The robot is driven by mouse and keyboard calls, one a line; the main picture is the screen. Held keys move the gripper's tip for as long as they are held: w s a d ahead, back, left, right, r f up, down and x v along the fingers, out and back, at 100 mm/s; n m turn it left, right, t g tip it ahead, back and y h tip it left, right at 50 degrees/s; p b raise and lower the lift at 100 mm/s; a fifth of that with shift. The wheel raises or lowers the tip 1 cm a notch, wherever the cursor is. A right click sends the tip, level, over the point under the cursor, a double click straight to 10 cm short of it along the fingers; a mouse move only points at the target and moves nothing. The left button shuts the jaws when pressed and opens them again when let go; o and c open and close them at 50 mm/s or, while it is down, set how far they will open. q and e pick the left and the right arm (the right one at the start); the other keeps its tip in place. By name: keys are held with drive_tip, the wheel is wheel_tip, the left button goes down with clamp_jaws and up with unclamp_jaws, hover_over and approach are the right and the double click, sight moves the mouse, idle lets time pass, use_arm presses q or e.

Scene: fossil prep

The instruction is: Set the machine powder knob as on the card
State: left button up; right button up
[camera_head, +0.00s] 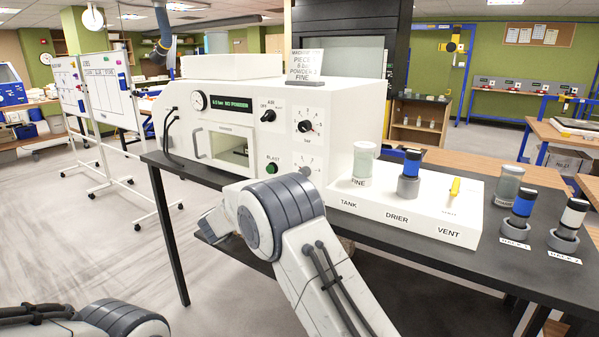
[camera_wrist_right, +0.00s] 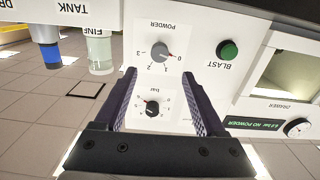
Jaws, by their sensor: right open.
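The white blasting machine (camera_head: 338,108) stands on a black table. In the head view the knob's upper part (camera_head: 305,171) shows above my right arm. My right gripper (camera_wrist_right: 160,73) is open and empty. Its fingertips are on either side, just short of the powder knob. The card (camera_head: 306,66) on the machine reads PIECE, 6 bar, POWDER and FINE; the powder digit is blurred. My left gripper is out of view.
The bar knob (camera_wrist_right: 152,108) appears between my fingers. The green BLAST button (camera_wrist_right: 228,50) is beside the powder knob. The display (camera_head: 231,103) reads 6.0 bar NO POWDER. A white stand (camera_head: 400,215) holds a FINE jar (camera_head: 364,163) and a blue-banded container (camera_head: 411,172).

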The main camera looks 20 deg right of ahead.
drive_tip(key=p+x, duration=0.1)
drive_tip(key=x, duration=0.8)
drive_tip(key=shift+w+d+p, duration=0.2)
drive_tip(key=shift+d+p, duration=0.1)
clamp_jaws()
